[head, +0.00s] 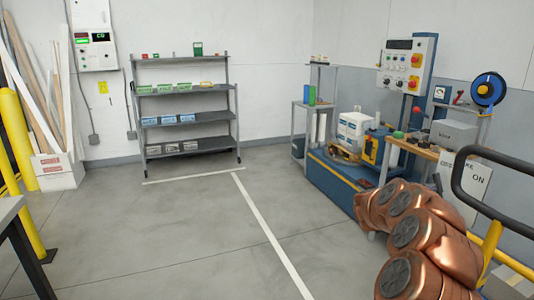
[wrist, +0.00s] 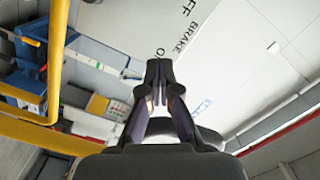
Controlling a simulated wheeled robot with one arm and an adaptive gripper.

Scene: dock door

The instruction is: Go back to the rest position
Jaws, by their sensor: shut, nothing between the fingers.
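My gripper (wrist: 158,75) shows in the wrist view with its dark fingertips together and nothing between them. A white panel (wrist: 225,45) lettered OFF, BRAKE and ON fills much of the view beyond the fingers. The gripper points toward it; I cannot tell how far off it is. In the head view, my copper-coloured arm is folded at the lower right, and my gripper is hidden.
A black looped bar (head: 462,180) and a yellow post (head: 491,245) stand close to my arm. A blue machine base (head: 340,180) and a workbench (head: 416,149) line the right side. A grey shelf rack (head: 187,118) stands at the back. The middle floor is clear.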

